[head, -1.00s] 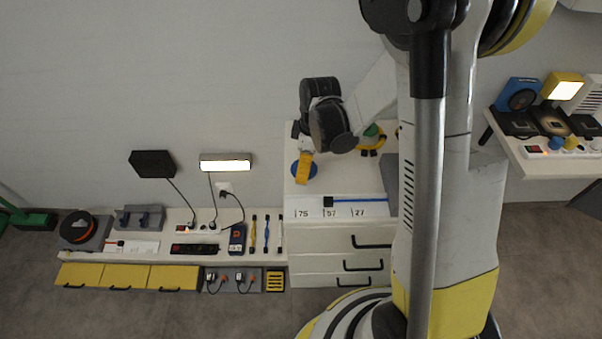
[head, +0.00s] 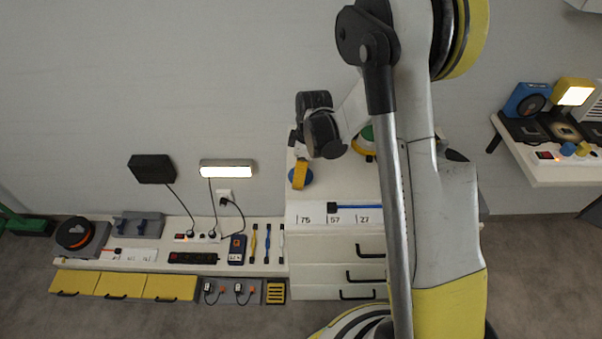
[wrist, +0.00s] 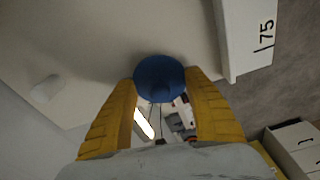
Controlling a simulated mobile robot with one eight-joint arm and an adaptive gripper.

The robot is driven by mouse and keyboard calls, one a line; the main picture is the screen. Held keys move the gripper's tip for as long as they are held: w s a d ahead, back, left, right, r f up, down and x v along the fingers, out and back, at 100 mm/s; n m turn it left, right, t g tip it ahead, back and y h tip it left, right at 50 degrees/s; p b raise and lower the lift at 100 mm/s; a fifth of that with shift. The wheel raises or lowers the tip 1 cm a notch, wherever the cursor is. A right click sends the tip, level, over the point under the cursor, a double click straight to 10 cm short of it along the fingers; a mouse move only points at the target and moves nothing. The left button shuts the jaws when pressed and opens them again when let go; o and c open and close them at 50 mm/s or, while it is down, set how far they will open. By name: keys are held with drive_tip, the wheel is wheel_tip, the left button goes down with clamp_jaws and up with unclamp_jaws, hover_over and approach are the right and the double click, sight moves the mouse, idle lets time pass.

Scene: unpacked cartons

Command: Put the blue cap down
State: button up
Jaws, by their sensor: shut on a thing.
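The blue cap (head: 307,177) shows in the head view at the left part of the white drawer cabinet's top (head: 335,188). My gripper (head: 299,175), with yellow fingers, is at the cap and partly covers it. In the wrist view the round blue cap (wrist: 160,76) sits between the two yellow fingertips of my gripper (wrist: 161,88), which is shut on it. A soft dark shadow lies beside the cap on the pale top. I cannot tell whether the cap touches the top or hangs just above it.
A white strip marked 75, 57 and 27 (head: 360,216), with a blue rod, runs along the cabinet's front edge. A green and yellow object (head: 364,145) stands behind, partly hidden by my arm. A low bench (head: 150,266) with tools and plugs lies left.

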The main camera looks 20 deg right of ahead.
drive_tip(key=o, duration=0.8)
drive_tip(key=shift+f, duration=0.15)
drive_tip(key=shift+o, duration=0.2)
drive_tip(key=s+r+m+t+p, duration=0.25)
drive_tip(key=s+r, duration=0.25)
drive_tip(key=r, duration=0.8)
drive_tip(key=s+r+m+t+p, duration=0.1)
drive_tip(key=s+r+m+p, duration=0.3)
drive_tip(key=r, duration=0.9)
drive_tip(key=s+r+m+t, duration=0.1)
drive_tip(key=s+r+m, duration=0.1)
drive_tip(key=s, duration=0.3)
drive_tip(key=s+r+m+t+h, duration=0.1)
drive_tip(key=s+m+t, duration=0.1)
drive_tip(key=s, duration=0.4)
drive_tip(key=shift+r+m+b, duration=0.4)
drive_tip(key=shift+m, duration=0.45)
